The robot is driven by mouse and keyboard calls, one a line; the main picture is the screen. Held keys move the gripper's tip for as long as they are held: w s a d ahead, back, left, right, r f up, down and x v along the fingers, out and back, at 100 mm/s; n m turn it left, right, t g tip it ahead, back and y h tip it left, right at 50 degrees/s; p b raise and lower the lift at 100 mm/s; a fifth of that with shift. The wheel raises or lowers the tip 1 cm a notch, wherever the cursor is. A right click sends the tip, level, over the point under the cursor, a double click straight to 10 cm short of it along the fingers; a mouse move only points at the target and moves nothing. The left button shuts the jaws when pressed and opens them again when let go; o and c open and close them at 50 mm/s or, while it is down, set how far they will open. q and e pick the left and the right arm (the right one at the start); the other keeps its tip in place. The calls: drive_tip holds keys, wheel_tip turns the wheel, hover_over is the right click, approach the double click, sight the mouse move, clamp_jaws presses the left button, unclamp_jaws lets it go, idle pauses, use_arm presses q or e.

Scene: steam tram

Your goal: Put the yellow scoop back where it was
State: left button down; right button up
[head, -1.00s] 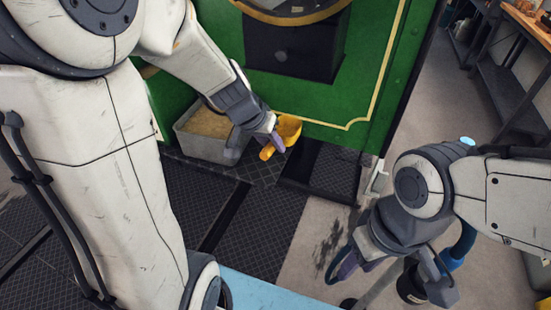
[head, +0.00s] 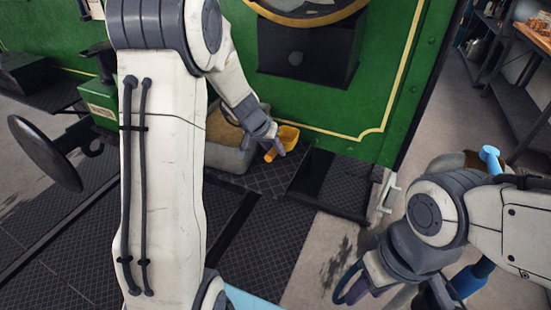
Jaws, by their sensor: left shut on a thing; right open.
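The yellow scoop (head: 288,137) is in the head view, in front of the green tram panel and just right of a grey bin. My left gripper (head: 277,148) is shut on the scoop near its handle. The scoop appears to be held close to the dark tread plate; I cannot tell whether it touches it. My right gripper (head: 358,290) is open and empty at the lower right, over the floor. My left arm covers part of the bin.
The grey bin (head: 230,158) with sandy contents stands on the tread plate (head: 270,180) against the green panel (head: 370,95). A black box (head: 305,55) juts from the panel above. A round dark disc (head: 45,153) is at left. Shelving (head: 500,70) stands at the upper right.

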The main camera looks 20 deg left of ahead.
use_arm(q)
drive_tip(key=shift+f+b, duration=0.4)
drive_tip(key=shift+f, duration=1.25)
drive_tip(key=shift+f, duration=0.15)
drive_tip(key=c, duration=0.7)
unclamp_jaws()
drive_tip(key=shift+o, duration=0.2)
